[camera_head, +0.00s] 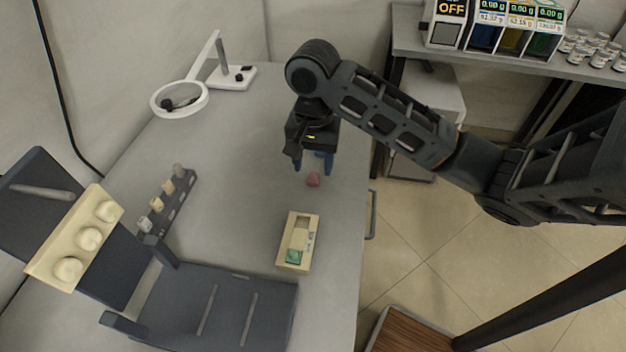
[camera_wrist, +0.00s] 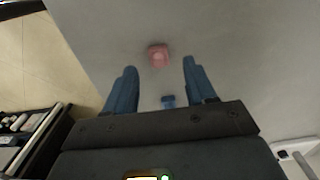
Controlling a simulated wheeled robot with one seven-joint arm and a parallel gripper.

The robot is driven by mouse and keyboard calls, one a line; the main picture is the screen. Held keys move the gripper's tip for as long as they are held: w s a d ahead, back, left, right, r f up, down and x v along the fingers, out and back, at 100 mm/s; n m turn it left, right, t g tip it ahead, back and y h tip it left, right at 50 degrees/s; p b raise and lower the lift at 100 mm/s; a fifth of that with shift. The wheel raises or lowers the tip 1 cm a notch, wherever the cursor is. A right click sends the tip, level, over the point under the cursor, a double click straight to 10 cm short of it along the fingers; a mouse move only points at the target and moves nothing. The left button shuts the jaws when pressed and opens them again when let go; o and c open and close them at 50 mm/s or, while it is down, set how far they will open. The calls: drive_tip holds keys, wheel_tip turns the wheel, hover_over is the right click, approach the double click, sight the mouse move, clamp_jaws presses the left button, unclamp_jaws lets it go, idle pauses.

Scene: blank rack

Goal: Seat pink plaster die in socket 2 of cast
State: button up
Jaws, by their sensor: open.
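The pink die (camera_head: 313,179) is a small block on the grey table, just below my gripper (camera_head: 314,163). In the wrist view the pink die (camera_wrist: 158,55) lies ahead of my open blue fingers (camera_wrist: 159,68), roughly centred between their lines. The fingers are empty; I cannot tell their exact height above the table. A cream block (camera_head: 47,263) with three round features in a row, which looks like the cast, rests tilted on a dark stand at the left. I cannot tell whether these features are hollows or bumps, nor see socket numbers.
A cream tray (camera_head: 283,267) with a green block (camera_head: 294,256) lies near the table's right edge. A dark rack (camera_head: 180,207) holds several small blanks. A white ring magnifier (camera_head: 157,107) stands at the back. Dark slotted panels (camera_head: 225,300) fill the front. The table's middle is clear.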

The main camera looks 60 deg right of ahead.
sight(314, 173)
drive_tip(key=shift+f, duration=1.6)
clamp_jaws()
